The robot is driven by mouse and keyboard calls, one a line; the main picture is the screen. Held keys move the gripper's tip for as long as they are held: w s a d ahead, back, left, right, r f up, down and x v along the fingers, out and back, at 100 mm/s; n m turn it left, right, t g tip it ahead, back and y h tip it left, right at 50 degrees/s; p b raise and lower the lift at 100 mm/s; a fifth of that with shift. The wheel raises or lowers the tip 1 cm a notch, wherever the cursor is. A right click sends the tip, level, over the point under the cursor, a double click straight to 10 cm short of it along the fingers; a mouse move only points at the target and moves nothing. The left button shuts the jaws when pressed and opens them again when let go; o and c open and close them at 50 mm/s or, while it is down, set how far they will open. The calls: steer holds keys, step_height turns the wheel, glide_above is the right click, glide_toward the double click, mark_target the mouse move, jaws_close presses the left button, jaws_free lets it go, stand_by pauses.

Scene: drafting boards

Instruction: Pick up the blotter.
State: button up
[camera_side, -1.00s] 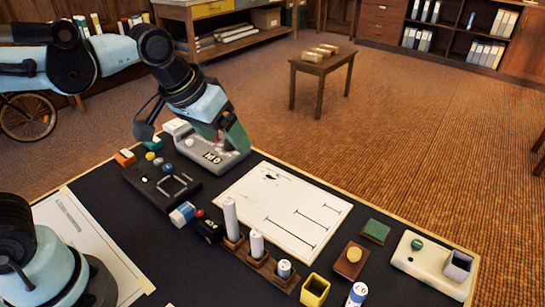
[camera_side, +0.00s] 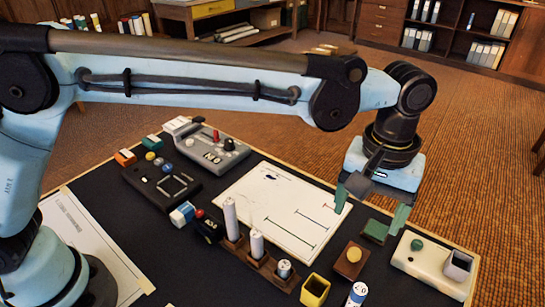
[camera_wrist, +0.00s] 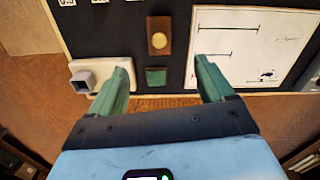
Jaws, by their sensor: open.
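The blotter appears to be the reddish-brown block with a round tan knob (camera_side: 351,259), lying on the dark board. It also shows in the wrist view (camera_wrist: 159,36), above the gap between my fingers. My gripper (camera_side: 371,208) has its green fingers spread, empty and pointing down, above the far edge of the board. A small green block (camera_side: 375,231) lies just beyond the blotter, below my fingers. In the wrist view that green block (camera_wrist: 156,76) sits between the two fingertips (camera_wrist: 162,68). The blotter is fully visible and apart from my gripper.
A cream base with a green knob and grey cup (camera_side: 433,266) stands right of the blotter. A yellow cup (camera_side: 315,290) and a wooden holder with white cylinders (camera_side: 257,262) stand to its left. A white drawing sheet (camera_side: 270,205) lies flat farther left.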

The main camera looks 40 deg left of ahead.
mark_target(355, 251)
step_height(355, 251, down, 12)
steer(key=shift+f, duration=0.1)
steer(key=c, duration=1.2)
step_height(355, 251, up, 10)
steer(key=shift+r, duration=0.1)
steer(key=shift+c, duration=0.2)
stand_by(0.3)
